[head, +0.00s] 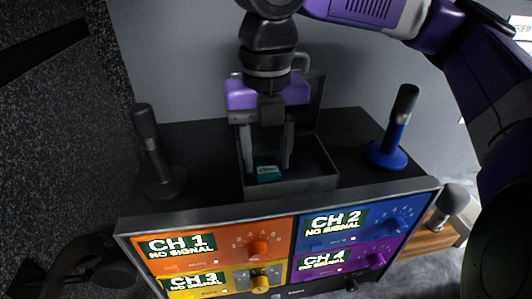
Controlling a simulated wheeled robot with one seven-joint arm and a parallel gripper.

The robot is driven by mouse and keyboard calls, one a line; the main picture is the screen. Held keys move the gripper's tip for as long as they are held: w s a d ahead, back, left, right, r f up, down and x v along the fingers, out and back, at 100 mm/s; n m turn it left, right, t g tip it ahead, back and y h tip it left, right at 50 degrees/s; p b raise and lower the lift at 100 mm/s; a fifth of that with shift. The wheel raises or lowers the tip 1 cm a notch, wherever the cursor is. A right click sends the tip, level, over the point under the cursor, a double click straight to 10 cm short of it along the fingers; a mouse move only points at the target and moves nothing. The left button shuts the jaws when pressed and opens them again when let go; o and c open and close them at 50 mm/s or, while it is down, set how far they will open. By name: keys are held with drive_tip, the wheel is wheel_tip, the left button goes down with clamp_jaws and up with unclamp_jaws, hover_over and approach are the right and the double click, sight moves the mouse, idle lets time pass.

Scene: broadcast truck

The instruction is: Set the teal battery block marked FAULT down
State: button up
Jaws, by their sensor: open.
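The teal battery block (268,173) sits inside an open grey box (290,184) on a dark surface. A small light label shows on the block, but it is too small to read. My gripper (266,164) points down into the box. Its two fingers are apart, one on each side above the block. I cannot tell from this view whether a finger touches the block. The far part of the box floor is hidden behind my gripper.
A black microphone (155,155) stands left of the box and a blue-based microphone (393,130) stands right of it. In front is a panel of coloured channels (260,258) with knobs. Another microphone (447,204) is on a wooden surface (430,240) at right.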

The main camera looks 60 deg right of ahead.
sight(267, 164)
wheel_tip(267, 164, up, 12)
drive_tip(key=b, duration=0.1)
drive_tip(key=shift+r, duration=0.2)
idle(0.8)
